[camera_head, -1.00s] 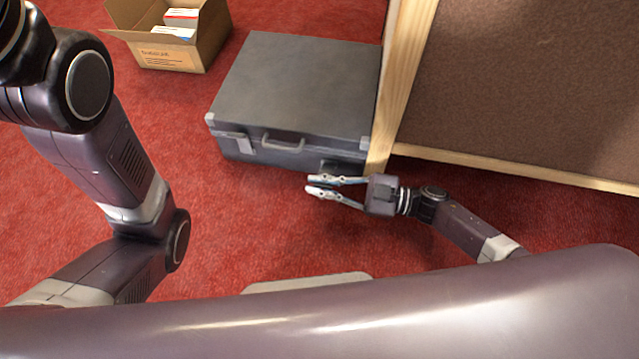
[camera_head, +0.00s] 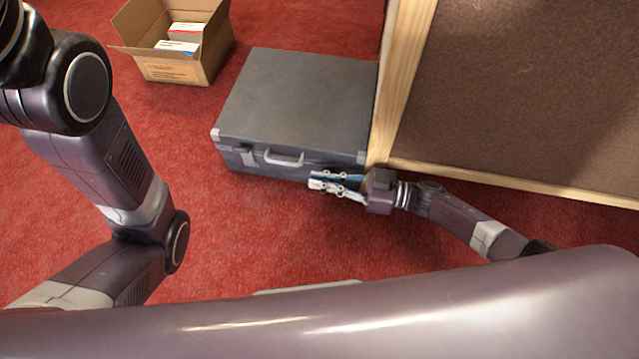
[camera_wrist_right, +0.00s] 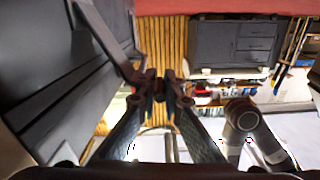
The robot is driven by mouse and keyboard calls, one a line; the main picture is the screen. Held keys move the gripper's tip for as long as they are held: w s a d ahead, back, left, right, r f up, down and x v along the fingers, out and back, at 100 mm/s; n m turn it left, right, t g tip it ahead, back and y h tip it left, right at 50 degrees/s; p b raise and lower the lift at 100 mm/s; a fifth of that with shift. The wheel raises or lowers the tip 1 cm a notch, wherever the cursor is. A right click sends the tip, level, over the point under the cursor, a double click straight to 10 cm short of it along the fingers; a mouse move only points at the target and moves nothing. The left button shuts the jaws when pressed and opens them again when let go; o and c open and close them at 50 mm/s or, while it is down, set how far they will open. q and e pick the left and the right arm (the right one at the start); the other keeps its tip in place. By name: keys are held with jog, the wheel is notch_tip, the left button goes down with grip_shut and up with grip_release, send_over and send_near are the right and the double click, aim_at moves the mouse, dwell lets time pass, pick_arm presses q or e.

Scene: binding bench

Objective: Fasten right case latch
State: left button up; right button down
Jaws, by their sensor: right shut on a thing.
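The grey case (camera_head: 300,95) lies shut on the red floor, its front towards me. The pale handle (camera_head: 284,160) is on its front, with the left latch (camera_head: 247,156) beside it. My right gripper (camera_head: 322,180) is close along the right part of the case front, fingers pointing left. It is shut on the right case latch, which fingers hide in the head view. In the wrist view, the fingertips (camera_wrist_right: 160,88) meet beside a grey bar standing out from the case (camera_wrist_right: 50,75); the latch's exact position is unclear. My left gripper is out of view.
A wood-framed brown panel (camera_head: 530,90) stands right against the case's right side, close to my right arm. An open cardboard box (camera_head: 175,70) with small boxes inside stands at back left. Red floor in front of the case is clear.

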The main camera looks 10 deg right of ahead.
jog(key=shift+w+d+r, duration=0.15)
jog(key=shift+w, duration=0.15)
jog(key=c, duration=2.3)
grip_release()
jog(key=v, duration=1.2)
jog(key=shift+c, duration=0.8)
